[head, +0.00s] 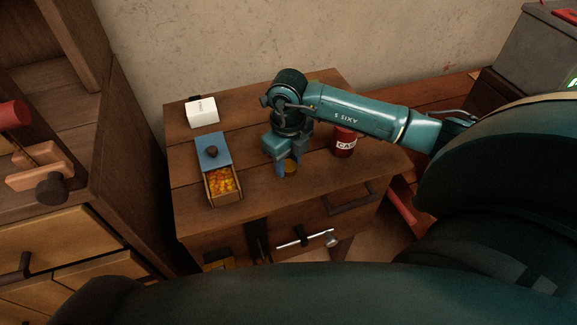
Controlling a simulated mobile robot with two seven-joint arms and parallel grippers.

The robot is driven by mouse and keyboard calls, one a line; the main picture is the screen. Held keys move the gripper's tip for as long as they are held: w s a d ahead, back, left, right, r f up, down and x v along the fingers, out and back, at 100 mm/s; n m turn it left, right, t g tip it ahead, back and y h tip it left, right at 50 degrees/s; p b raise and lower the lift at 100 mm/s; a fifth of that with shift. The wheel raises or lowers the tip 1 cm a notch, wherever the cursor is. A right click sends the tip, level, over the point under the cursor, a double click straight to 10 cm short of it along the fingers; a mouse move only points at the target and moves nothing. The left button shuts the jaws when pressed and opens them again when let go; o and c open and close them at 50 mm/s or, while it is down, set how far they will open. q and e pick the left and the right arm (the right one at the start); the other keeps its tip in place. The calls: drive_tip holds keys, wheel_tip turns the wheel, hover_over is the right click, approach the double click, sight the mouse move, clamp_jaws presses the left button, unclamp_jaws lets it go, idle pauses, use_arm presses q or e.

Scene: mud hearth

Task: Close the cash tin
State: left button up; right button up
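The red cash tin (344,142) stands upright on the wooden cabinet top, with pale lettering on its side. Its top is partly hidden behind my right arm, so I cannot tell whether a lid is on it. My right gripper (285,166) points down to the left of the tin, low over the cabinet top. A small round brass-coloured piece (292,168) is right at its fingertips, and it may be a lid. I cannot tell whether the fingers grip it or are just beside it. My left gripper is not in view.
A wooden box (224,199) with a blue sliding lid (212,151) and orange-yellow contents lies left of the gripper. A white labelled box (202,111) stands at the back left. A drawer handle (349,197) is on the cabinet front. The top between the boxes and gripper is clear.

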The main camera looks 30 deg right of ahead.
sight(288, 164)
drive_tip(key=c, duration=0.5)
drive_tip(key=shift+r, duration=0.1)
